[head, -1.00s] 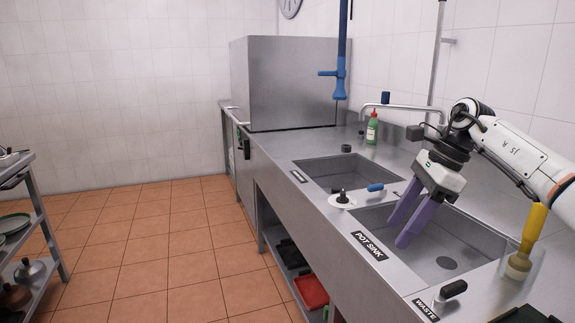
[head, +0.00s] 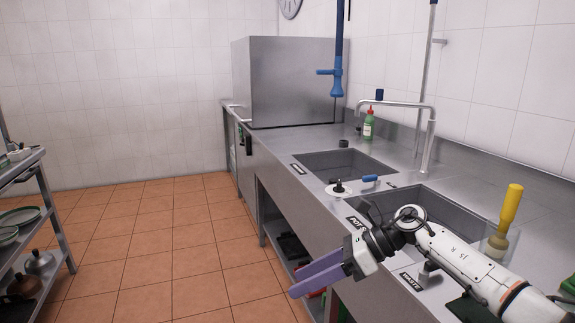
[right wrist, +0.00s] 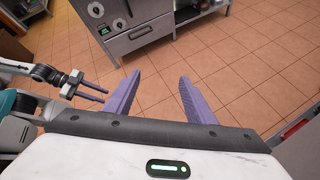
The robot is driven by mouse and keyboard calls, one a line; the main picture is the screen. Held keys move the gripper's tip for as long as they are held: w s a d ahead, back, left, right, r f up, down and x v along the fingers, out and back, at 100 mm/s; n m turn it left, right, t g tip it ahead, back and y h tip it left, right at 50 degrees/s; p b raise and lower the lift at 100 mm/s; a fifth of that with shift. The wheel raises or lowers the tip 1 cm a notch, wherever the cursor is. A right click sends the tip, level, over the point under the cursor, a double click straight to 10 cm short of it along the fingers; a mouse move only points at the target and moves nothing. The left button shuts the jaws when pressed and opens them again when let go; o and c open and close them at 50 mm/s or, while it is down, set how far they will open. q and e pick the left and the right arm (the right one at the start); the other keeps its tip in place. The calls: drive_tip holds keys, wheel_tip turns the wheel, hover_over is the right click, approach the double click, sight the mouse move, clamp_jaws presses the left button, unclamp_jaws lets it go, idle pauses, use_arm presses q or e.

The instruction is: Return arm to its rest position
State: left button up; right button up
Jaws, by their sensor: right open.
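My right arm (head: 462,262) comes in from the lower right in the head view, bent over the front edge of the counter. My right gripper (head: 306,282) has purple fingers and hangs in front of the counter, pointing left and down. In the right wrist view its two fingers (right wrist: 160,98) stand apart with only tiled floor between them, so it is open and empty. My left gripper (right wrist: 92,92) shows at the left of the right wrist view with two thin purple fingers a little apart. The left gripper is outside the head view.
The steel counter (head: 300,207) holds two sinks, a tap (head: 430,140), a green bottle (head: 368,125) and a yellow-handled brush (head: 505,220). A shelf rack (head: 50,215) stands at far left. The tiled floor (head: 160,250) between is clear. An oven (right wrist: 128,25) shows in the wrist view.

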drive_tip(key=s+a+f+m+t+y, duration=0.3)
drive_tip(key=s+a+m+y, duration=0.25)
drive_tip(key=a+m, duration=0.35)
drive_tip(key=s+d+f+m+t+h, duration=0.4)
drive_tip(key=d+f+m+t+h, duration=0.25)
drive_tip(key=m, duration=0.85)
drive_tip(key=s+d+f+m+t+h, duration=0.45)
drive_tip(key=d+f+m, duration=0.4)
drive_tip(key=m, duration=0.65)
drive_tip(key=s+d+f+m+g+h, duration=0.1)
drive_tip(key=s+d+f+m+g, duration=0.1)
drive_tip(key=s+f, duration=0.4)
drive_tip(key=s+d+f+m+g+h, duration=0.2)
drive_tip(key=s+f+m, duration=0.4)
drive_tip(key=s, duration=0.6)
drive_tip(key=d+m+g, duration=0.1)
drive_tip(key=d, duration=0.1)
drive_tip(key=shift+d+f+g, duration=0.3)
drive_tip(key=shift+d+f, duration=0.05)
drive_tip(key=shift+d, duration=0.05)
drive_tip(key=shift+h, duration=0.25)
